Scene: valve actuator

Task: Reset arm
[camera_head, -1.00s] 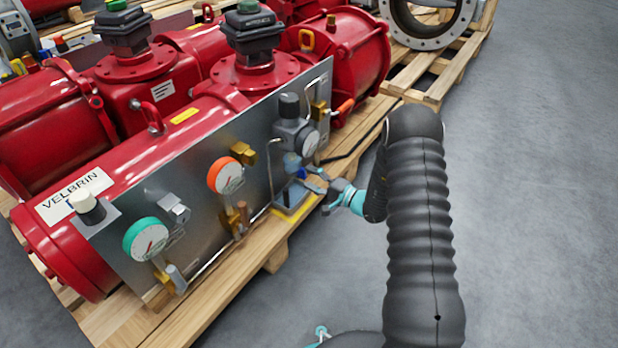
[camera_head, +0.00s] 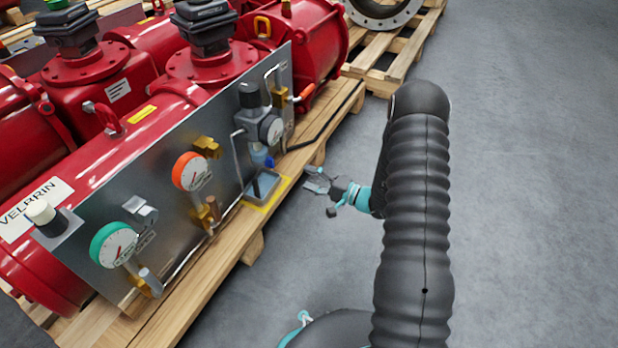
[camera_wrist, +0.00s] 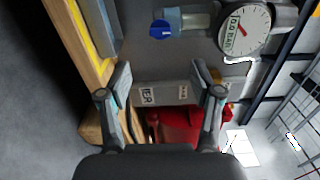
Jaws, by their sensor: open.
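My gripper (camera_head: 322,192) is open and empty in the head view. It is beside the pallet edge, to the right of a small grey tray (camera_head: 250,192) with a yellow border, and apart from it. My arm is bent, with its black ribbed sleeve in front. In the wrist view my gripper (camera_wrist: 162,85) has its two fingers spread wide with nothing between them. Beyond the fingers are the metal panel, a blue knob (camera_wrist: 161,29) and a white dial gauge (camera_wrist: 244,29).
Red actuators (camera_head: 150,130) stand on a wooden pallet (camera_head: 225,260) at left, behind a metal panel (camera_head: 165,190). The panel carries a green-rimmed gauge (camera_head: 113,244), a red-rimmed gauge (camera_head: 191,171) and a regulator (camera_head: 254,122). Grey floor (camera_head: 530,180) at right is clear.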

